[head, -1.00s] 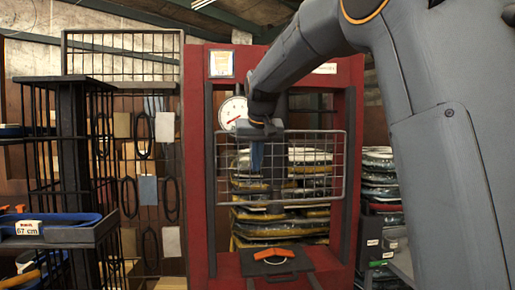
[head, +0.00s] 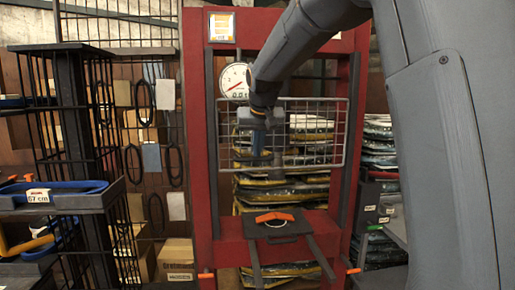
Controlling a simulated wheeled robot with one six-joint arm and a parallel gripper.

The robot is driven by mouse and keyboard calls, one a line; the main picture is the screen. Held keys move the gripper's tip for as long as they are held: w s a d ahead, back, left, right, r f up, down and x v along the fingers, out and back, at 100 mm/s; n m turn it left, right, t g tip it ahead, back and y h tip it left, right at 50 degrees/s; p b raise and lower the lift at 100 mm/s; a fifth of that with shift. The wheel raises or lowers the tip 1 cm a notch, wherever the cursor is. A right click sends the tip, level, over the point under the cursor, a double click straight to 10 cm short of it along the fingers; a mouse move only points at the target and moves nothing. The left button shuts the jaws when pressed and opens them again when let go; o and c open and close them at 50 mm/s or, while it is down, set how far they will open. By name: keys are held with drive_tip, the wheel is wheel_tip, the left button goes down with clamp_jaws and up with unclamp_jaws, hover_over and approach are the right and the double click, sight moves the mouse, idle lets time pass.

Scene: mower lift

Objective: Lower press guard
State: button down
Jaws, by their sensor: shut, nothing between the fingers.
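The press guard (head: 318,148) is a grey wire-mesh panel across the upper middle of the red press frame (head: 201,150). It hangs clear above the press bed (head: 232,235), with an open gap below it. My gripper (head: 259,160) points down at the left half of the guard, its blue fingers overlapping the mesh in the picture. The fingers are shut with nothing between them. I cannot tell whether they touch the guard. A dark plate with an orange handle (head: 274,217) lies on the bed below.
A round gauge (head: 234,80) is at the frame's upper left, close to my arm. Stacked bundles (head: 300,190) stand behind the guard. A black rack with a blue tray (head: 60,190) is at left. Two dark bars (head: 318,257) stick out from the bed toward me.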

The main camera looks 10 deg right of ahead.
wheel_tip(320, 180, down, 26)
drive_tip(key=b, duration=1.2)
drive_tip(key=shift+r, duration=0.25)
drive_tip(key=shift+s+f, duration=0.1)
drive_tip(key=shift+s, duration=0.05)
